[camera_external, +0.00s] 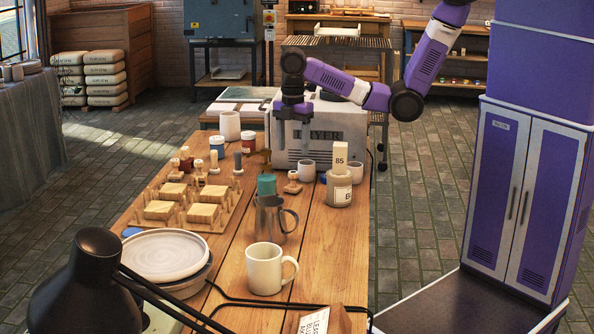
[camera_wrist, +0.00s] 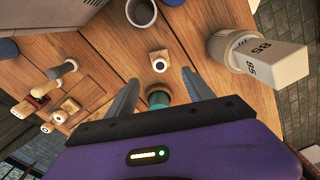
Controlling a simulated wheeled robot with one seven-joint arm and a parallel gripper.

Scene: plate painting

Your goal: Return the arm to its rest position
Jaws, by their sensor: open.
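My purple arm (camera_external: 345,82) reaches in from the upper right over the wooden table. My gripper (camera_external: 293,135) points down in front of the grey dryer box (camera_external: 340,135), above the table. In the wrist view my gripper (camera_wrist: 160,77) has its two grey fingers spread, with nothing held between them. A teal cylinder (camera_wrist: 157,98) and a small wooden stamp-like piece (camera_wrist: 159,61) show beyond the fingers, lower down on the table. In the external view the teal cylinder (camera_external: 266,184) and wooden piece (camera_external: 292,183) stand near the table's middle.
A block marked 85 (camera_external: 340,156) stands on a labelled jar (camera_external: 339,188), right of the gripper. Small cups (camera_external: 307,171), a metal pitcher (camera_external: 270,215), a cream mug (camera_external: 265,270), plates (camera_external: 165,255) and a wooden rack (camera_external: 180,215) occupy the table. A purple cabinet (camera_external: 525,200) stands right.

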